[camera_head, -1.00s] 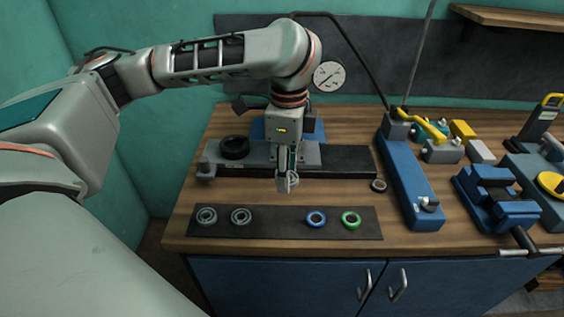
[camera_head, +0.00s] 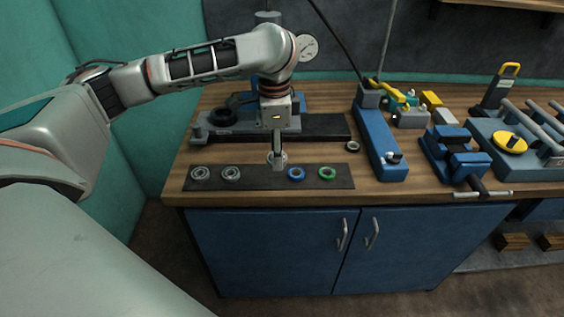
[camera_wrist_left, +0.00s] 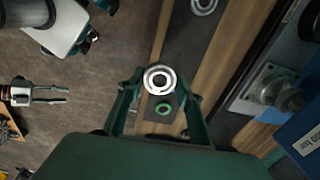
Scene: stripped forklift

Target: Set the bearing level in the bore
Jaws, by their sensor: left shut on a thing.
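My left gripper (camera_head: 278,160) is shut on a grey bearing (camera_wrist_left: 160,80), above the back edge of a dark mat (camera_head: 262,181). In the left wrist view the bearing's round face shows between the fingertips; whether it is level is hard to tell. A grey block (camera_wrist_left: 275,92) with round features stands to the right in that view; I cannot tell which opening is the bore. A black ring (camera_head: 222,116) sits at the left of the long dark fixture behind the mat. My right gripper (camera_wrist_left: 58,95) shows small in the left wrist view, its two fingers apart.
On the mat lie two grey bearings (camera_head: 200,173) (camera_head: 231,173), a blue ring (camera_head: 296,174) and a green ring (camera_head: 327,173). A blue press-like tool (camera_head: 380,140) and a blue vise (camera_head: 455,155) stand farther right.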

